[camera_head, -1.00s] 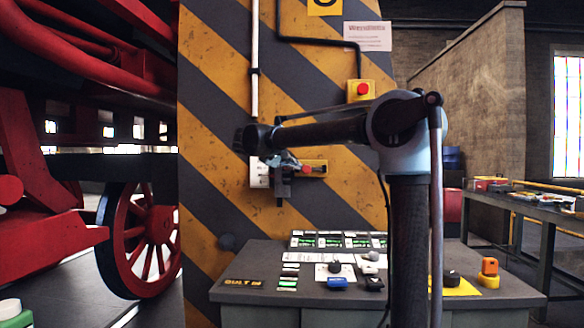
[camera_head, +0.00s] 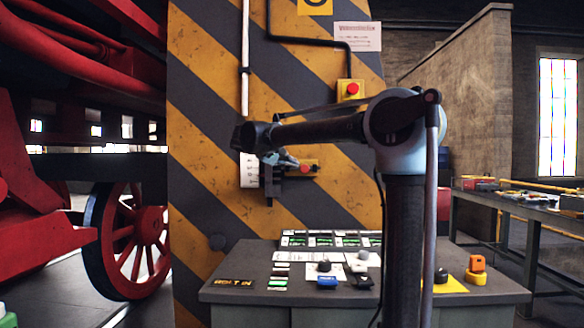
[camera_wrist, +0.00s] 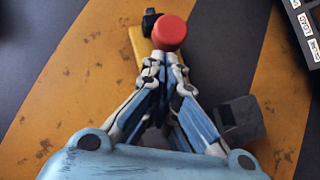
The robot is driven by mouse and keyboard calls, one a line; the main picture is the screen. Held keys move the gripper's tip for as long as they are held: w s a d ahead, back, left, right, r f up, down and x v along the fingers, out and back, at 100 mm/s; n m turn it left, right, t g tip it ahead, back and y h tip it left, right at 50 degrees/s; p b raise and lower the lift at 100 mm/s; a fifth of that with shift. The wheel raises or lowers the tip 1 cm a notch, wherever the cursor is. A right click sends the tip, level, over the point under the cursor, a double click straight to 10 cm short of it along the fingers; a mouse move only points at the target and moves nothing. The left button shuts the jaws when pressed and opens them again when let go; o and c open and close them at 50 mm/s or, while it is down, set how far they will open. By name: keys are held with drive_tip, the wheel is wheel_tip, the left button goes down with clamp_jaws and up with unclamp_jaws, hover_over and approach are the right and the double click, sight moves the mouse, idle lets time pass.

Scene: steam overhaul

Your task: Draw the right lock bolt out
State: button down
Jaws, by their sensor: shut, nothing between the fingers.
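A red knob (camera_wrist: 170,33) sits on a yellow plate (camera_wrist: 143,45), with a small black piece beside it in the wrist view. In the head view the same red knob (camera_head: 304,168) shows low on the striped wall. My gripper (camera_wrist: 165,62) is shut and empty, its fingertips close at the knob's near side; I cannot tell whether they touch it. In the head view my gripper (camera_head: 282,160) is just left of the knob. A dark block (camera_wrist: 238,118) is right of the fingers in the wrist view. No bolt shaft is clearly visible.
A control console (camera_head: 225,291) with a "BOLT IN" label stands below the wall. A red button on a yellow box (camera_head: 351,91) is higher up. A red locomotive wheel (camera_head: 135,240) is at left, a workbench (camera_head: 520,205) at right.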

drive_tip(key=w+a+v, duration=0.1)
drive_tip(key=v, duration=1.1)
drive_tip(key=shift+w+a+r, duration=0.2)
drive_tip(key=shift+a+r, duration=0.05)
drive_tip(key=shift+a, duration=0.05)
